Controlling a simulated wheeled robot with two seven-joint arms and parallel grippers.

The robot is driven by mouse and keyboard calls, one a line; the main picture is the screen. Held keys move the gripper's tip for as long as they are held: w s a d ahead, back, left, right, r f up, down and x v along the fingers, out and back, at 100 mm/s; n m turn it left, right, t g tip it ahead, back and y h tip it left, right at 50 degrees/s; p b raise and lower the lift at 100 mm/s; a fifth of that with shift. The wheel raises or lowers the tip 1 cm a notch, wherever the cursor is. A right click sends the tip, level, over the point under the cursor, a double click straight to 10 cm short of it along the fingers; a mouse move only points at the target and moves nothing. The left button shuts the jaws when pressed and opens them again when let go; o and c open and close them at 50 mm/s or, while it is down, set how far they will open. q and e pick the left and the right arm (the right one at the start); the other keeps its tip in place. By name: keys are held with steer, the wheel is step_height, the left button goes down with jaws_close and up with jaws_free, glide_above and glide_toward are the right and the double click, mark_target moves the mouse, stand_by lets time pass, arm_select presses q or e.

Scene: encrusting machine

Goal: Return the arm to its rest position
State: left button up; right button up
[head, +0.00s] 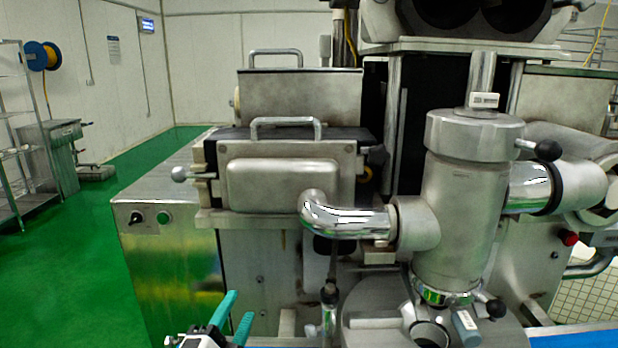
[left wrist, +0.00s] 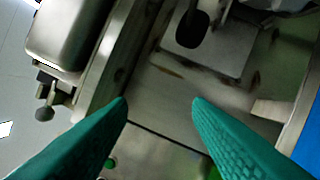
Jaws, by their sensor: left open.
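My left gripper (head: 233,317) is at the bottom of the head view, its two teal fingers apart with nothing between them. It is in front of the encrusting machine (head: 262,268), low and left of the bent chrome pipe (head: 340,219). In the left wrist view the gripper (left wrist: 160,104) also shows open and empty, with the machine's metal panels (left wrist: 160,95) beyond the fingertips. I cannot tell how far the fingers are from the panels. My right gripper is not in view.
The upright metal cylinder (head: 463,205) and its pipes stand to the right of the left gripper. A steel cabinet (head: 170,250) with a knob and green button is at the left. Green floor (head: 80,285) lies open farther left, with a shelf rack (head: 20,150).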

arm_select(q)
steer(key=s+a+f+n+g+y, duration=0.3)
steer(key=s+a+f+n+g, duration=0.15)
steer(key=f, duration=0.35)
steer(key=s+a+f+n+g+y, duration=0.2)
steer(key=s+a+f+n+g, duration=0.1)
steer(key=s+f+n, duration=0.3)
steer(key=s+f+n+g+h, duration=0.1)
steer(key=s+f+n+g, duration=0.1)
steer(key=s+f+g, duration=0.45)
steer(key=s+f+n+g, duration=0.2)
steer(key=s+f, duration=0.2)
steer(key=s, duration=0.6)
step_height(320, 180, down, 23)
steer(key=g+p, duration=0.1)
steer(key=p, duration=0.1)
steer(key=s+a+f+p, duration=0.1)
steer(key=s+a+f, duration=0.1)
steer(key=s+f, duration=0.5)
steer(key=s+a+f+g+p, duration=0.1)
steer(key=s+f, duration=0.7)
steer(key=s, duration=0.1)
steer(key=shift+s+a+m, duration=0.35)
steer(key=shift+s+m, duration=0.05)
steer(key=shift+m, duration=0.05)
